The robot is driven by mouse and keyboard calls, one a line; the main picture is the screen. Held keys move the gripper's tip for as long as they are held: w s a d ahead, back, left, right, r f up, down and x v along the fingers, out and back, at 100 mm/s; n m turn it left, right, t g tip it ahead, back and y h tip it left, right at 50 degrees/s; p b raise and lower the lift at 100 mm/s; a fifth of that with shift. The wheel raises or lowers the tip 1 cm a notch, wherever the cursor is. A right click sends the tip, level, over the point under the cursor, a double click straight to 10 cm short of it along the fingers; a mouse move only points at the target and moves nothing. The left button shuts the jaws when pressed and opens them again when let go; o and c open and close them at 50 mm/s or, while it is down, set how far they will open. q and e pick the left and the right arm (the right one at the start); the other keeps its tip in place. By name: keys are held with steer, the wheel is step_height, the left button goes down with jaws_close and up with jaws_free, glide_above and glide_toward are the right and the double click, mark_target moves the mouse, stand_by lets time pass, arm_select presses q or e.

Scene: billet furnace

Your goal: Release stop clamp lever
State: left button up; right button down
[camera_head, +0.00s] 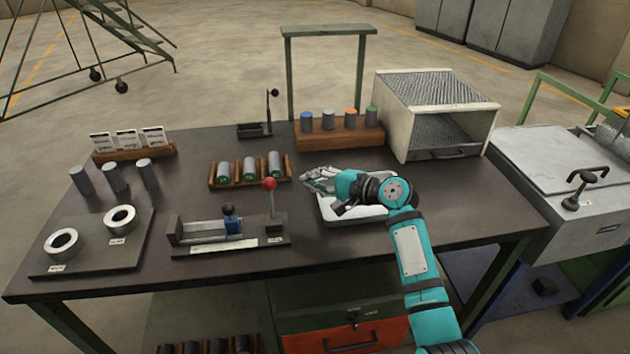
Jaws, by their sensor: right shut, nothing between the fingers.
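A grey fixture (205,251) stands at the front middle of the dark workbench. It has a channel, a blue block with a dark knob (230,220), and an upright lever with a red knob (269,185) at its right end. I cannot tell for sure which of these is the stop clamp lever. My right gripper (312,180) is shut and empty, just right of the red knob and apart from it, near the left edge of a white tray (335,216). My left gripper is out of view.
Behind the fixture is a wooden rack (212,184) of grey cylinders. A rack (345,139) of colour-topped cylinders and a mesh-topped box (435,105) stand at the back. A plate with rings (88,247) and loose cylinders (114,178) are at left. A small black lever device (254,130) stands behind.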

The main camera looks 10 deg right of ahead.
mark_target(271, 199)
steer(key=x, duration=0.6)
steer(key=shift+a+r, duration=0.15)
steer(key=shift+a, duration=0.2)
steer(key=s+p, duration=0.1)
steer(key=s+a+r+p, duration=0.1)
steer(key=shift+s, duration=0.3)
steer(key=shift+s+a, duration=0.2)
arm_select(q)
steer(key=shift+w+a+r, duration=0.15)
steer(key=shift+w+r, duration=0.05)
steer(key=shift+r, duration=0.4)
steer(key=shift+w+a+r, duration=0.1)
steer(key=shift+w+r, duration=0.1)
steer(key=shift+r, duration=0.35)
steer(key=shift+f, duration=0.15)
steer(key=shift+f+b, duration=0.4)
steer(key=shift+b, duration=0.1)
arm_select(e)
steer(key=shift+s+r+t, duration=0.1)
steer(key=shift+s+t, duration=0.15)
steer(key=shift+t, duration=0.05)
